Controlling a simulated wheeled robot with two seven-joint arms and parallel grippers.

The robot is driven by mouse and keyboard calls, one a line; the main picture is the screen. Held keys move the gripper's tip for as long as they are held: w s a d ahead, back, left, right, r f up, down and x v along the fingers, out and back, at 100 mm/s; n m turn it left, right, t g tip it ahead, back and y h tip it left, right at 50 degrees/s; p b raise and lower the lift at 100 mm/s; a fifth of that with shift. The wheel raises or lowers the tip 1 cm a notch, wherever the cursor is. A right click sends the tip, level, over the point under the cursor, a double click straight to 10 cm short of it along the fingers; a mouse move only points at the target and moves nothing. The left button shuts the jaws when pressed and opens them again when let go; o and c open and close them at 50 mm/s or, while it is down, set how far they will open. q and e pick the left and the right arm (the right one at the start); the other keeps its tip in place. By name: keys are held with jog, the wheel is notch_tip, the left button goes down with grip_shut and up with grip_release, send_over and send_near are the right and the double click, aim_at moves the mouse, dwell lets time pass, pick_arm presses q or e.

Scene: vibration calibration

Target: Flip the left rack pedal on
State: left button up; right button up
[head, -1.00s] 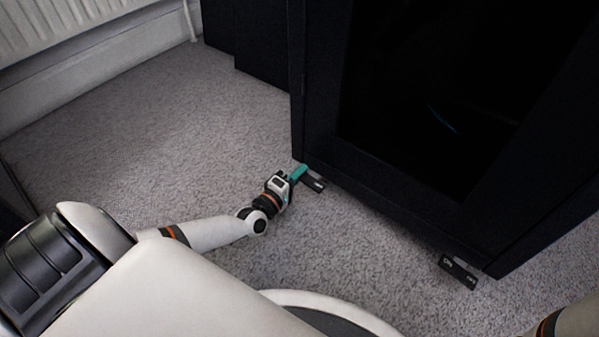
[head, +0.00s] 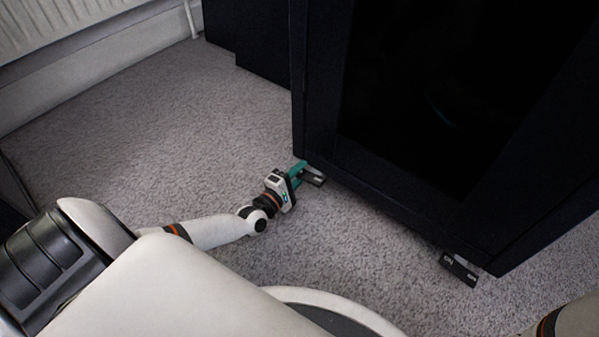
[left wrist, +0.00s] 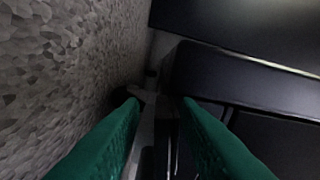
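The left rack pedal (head: 315,177) is a small black piece with pale markings at the foot of the dark rack's left corner. My left gripper (head: 302,172), with teal fingers, is low over the carpet right at this pedal and partly covers it. In the left wrist view the two green fingers (left wrist: 160,103) are spread apart. A dark part and a pale strip show in the gap between them; I cannot tell whether the fingers touch the pedal. The right rack pedal (head: 459,269) is black with white lettering at the rack's near right corner. My right gripper is out of view.
The tall black rack (head: 318,90) fills the upper right, its frame close beyond the left gripper. Grey carpet (head: 150,150) is clear to the left and in front. A white radiator (head: 60,25) is on the wall at the upper left.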

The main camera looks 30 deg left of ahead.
pick_arm(q)
jog(key=s+p, duration=0.2)
jog(key=s, duration=0.1)
jog(key=s+p, duration=0.2)
jog(key=s, duration=0.2)
jog(key=s+a+p, duration=0.1)
jog(key=s+p, duration=0.1)
jog(key=s, duration=0.2)
jog(key=shift+r, duration=0.1)
jog(key=shift+s+p, duration=0.35)
jog(key=shift+s, duration=0.15)
jog(key=shift+d, duration=0.1)
